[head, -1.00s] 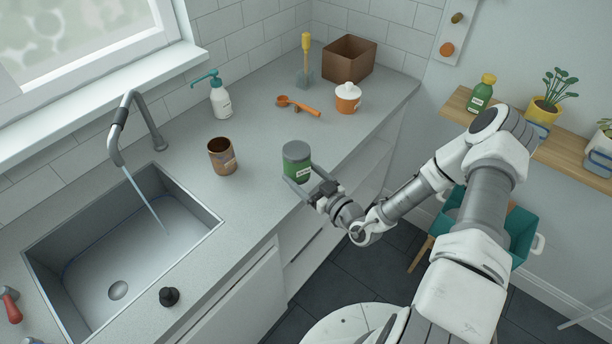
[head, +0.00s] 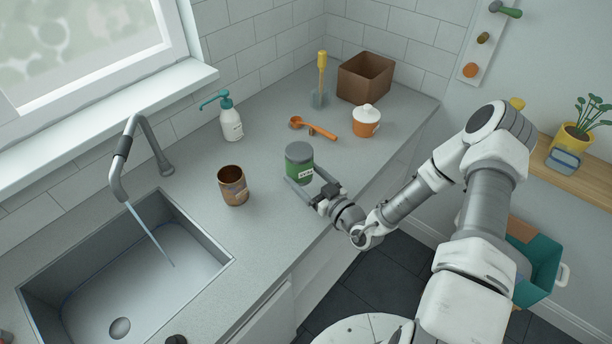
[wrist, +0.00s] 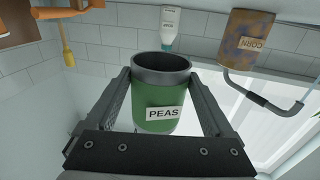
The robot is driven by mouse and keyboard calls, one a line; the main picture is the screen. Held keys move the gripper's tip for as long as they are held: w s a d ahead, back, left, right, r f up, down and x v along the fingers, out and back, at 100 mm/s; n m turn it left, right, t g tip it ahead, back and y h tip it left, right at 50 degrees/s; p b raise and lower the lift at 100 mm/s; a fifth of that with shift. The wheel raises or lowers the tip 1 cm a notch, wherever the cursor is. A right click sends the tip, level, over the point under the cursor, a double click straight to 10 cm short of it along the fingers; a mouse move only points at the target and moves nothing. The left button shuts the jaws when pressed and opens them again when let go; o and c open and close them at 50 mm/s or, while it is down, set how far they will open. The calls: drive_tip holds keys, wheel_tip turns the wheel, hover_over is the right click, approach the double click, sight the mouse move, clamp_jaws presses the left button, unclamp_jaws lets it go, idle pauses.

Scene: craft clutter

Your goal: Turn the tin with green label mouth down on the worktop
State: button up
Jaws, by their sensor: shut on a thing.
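The tin with green label (head: 299,165), marked PEAS, is in my gripper (head: 308,193) near the worktop's (head: 270,215) front edge. A closed grey end faces up in the head view. In the wrist view, which is upside down, the tin (wrist: 158,95) shows its dark open mouth at the picture's top, so the mouth faces down. My gripper's fingers are shut on the tin's sides. The tin seems held above the worktop; the gap beneath it is hard to judge.
A rusty tin marked CORN (head: 233,185) stands left of the held tin. Behind are a soap bottle (head: 231,120), orange scoop (head: 315,128), orange lidded pot (head: 366,121) and brown box (head: 365,78). The sink (head: 130,270) has running water. Bare worktop lies between the tins and scoop.

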drive_tip(key=shift+r+p, duration=0.1)
drive_tip(key=shift+p, duration=0.2)
drive_tip(key=shift+f+b, duration=1.7)
drive_tip(key=shift+f, duration=1.4)
drive_tip(key=shift+f, duration=0.25)
drive_tip(key=shift+f+b, duration=0.25)
drive_tip(key=shift+b, duration=0.05)
drive_tip(key=o, duration=1.2)
drive_tip(key=shift+d, duration=0.1)
drive_tip(key=b+v, duration=0.1)
drive_tip(key=v, duration=1.6)
drive_tip(key=shift+s+d+b, duration=0.1)
drive_tip(key=shift+s+b, duration=0.05)
drive_tip(key=shift+b, duration=0.2)
